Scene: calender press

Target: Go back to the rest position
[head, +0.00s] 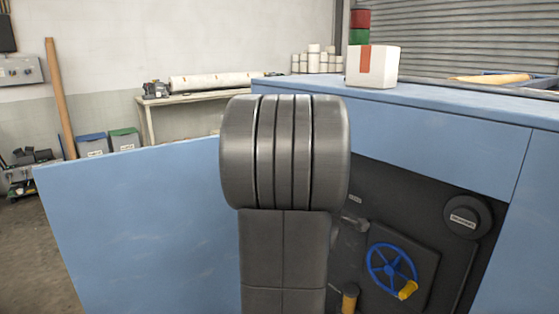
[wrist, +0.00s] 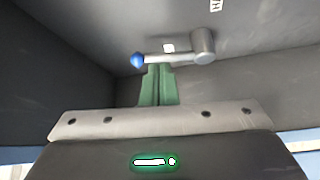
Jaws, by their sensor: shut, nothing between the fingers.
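My gripper (wrist: 157,68) shows in the wrist view with its two green fingers together and nothing between them. Just beyond the fingertips is a grey lever (wrist: 175,57) with a blue knob (wrist: 137,61) at its left end and a round hub (wrist: 203,45) at its right. I cannot tell whether the fingers touch the lever. In the head view my arm fills the middle and hides my gripper.
A dark panel (head: 385,185) in the blue machine (head: 445,135) carries a blue handwheel (head: 391,268) with a yellow handle (head: 408,290) and a black knob (head: 467,216). A white box (head: 372,68) stands on top. Open floor (head: 30,270) shows at far left.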

